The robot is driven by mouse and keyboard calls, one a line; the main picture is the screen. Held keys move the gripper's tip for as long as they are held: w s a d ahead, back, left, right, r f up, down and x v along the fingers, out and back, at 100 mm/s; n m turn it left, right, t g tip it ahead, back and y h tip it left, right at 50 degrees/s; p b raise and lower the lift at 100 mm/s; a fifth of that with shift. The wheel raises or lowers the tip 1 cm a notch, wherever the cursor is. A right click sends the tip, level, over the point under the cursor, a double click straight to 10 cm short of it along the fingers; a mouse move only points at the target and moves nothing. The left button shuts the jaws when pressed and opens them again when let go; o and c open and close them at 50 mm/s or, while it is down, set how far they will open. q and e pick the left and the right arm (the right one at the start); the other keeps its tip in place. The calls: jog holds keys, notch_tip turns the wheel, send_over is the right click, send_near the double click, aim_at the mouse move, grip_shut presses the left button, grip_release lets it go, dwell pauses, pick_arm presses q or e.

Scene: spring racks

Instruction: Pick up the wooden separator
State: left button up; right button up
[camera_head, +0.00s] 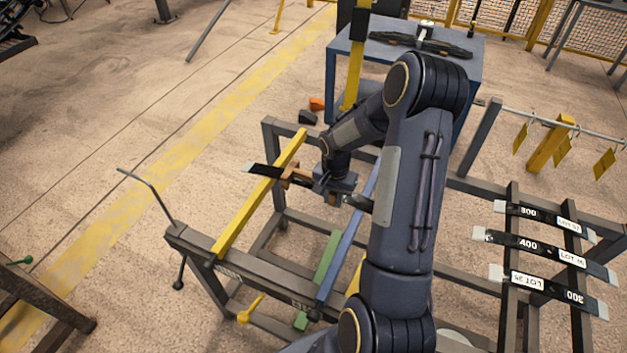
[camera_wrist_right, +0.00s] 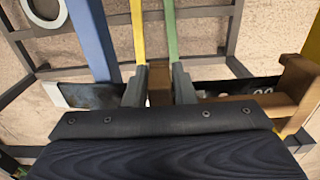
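The wooden separator (camera_head: 297,176) is a brown wooden piece with upright end blocks, lying across the rack by a black leaf spring (camera_head: 262,171). My right gripper (camera_head: 336,190) reaches down over it; the arm partly hides it. In the right wrist view, a wooden part (camera_wrist_right: 160,97) fills the narrow space between the two dark fingers of my right gripper (camera_wrist_right: 160,80). The fingers appear shut on it. More of the separator, with an end block, shows to the right. The leaf spring (camera_wrist_right: 88,95) runs beneath or behind it. My left gripper is not in view.
The dark metal rack (camera_head: 185,240) carries a yellow bar (camera_head: 256,200), a blue bar and a green bar. A blue table (camera_head: 345,60) stands behind. Labelled leaf springs (camera_head: 545,248) lie on a rack at right. Open floor is at left.

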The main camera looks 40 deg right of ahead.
grip_shut()
jog(key=shift+r, duration=0.15)
